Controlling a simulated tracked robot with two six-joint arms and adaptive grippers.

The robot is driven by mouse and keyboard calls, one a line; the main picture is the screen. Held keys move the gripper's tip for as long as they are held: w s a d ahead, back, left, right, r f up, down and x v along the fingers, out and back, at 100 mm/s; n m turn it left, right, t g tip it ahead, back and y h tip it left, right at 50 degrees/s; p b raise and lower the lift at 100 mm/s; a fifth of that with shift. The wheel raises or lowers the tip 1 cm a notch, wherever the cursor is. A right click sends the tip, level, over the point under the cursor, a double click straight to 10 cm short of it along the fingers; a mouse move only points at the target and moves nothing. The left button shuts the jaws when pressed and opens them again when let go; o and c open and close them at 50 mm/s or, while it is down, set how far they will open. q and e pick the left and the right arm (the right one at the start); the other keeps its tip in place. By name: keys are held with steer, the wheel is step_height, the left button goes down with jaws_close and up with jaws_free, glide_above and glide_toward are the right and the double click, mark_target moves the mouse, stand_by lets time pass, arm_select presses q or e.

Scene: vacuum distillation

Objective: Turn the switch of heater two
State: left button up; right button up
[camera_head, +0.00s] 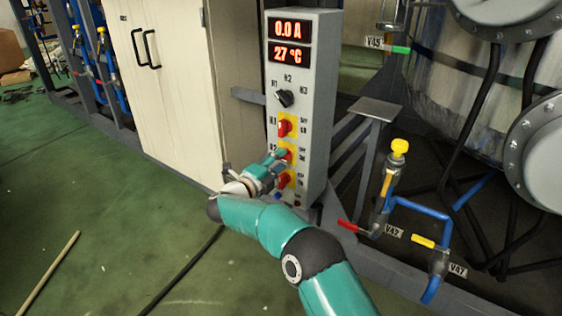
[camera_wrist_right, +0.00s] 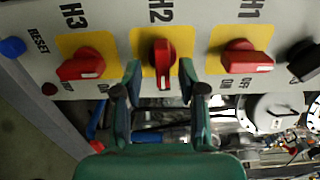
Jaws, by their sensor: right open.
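The grey control panel (camera_head: 313,100) shows red switches on yellow plates in a column. In the right wrist view, the heater two switch, labelled H2 (camera_wrist_right: 161,62), is a red knob pointing up and down in the picture. My right gripper (camera_wrist_right: 160,90) is open, its fingertips to either side of the H2 knob; contact cannot be told. In the head view my right gripper (camera_head: 281,154) covers part of that switch. The H1 switch (camera_wrist_right: 243,58) and H3 switch (camera_wrist_right: 82,65) lie to either side, with knobs lying roughly sideways. My left gripper is not in view.
Displays (camera_head: 290,42) read 0.0 A and 27 °C. A black selector knob (camera_head: 285,98) sits above the red switches. A blue reset button (camera_wrist_right: 12,47) is beyond H3. Valves with blue pipes (camera_head: 420,209) stand right of the panel. Green floor (camera_head: 100,190) is mostly open at left.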

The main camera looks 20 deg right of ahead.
steer(key=v, duration=1.1)
steer(key=shift+d+f, duration=0.1)
steer(key=shift+d, duration=0.05)
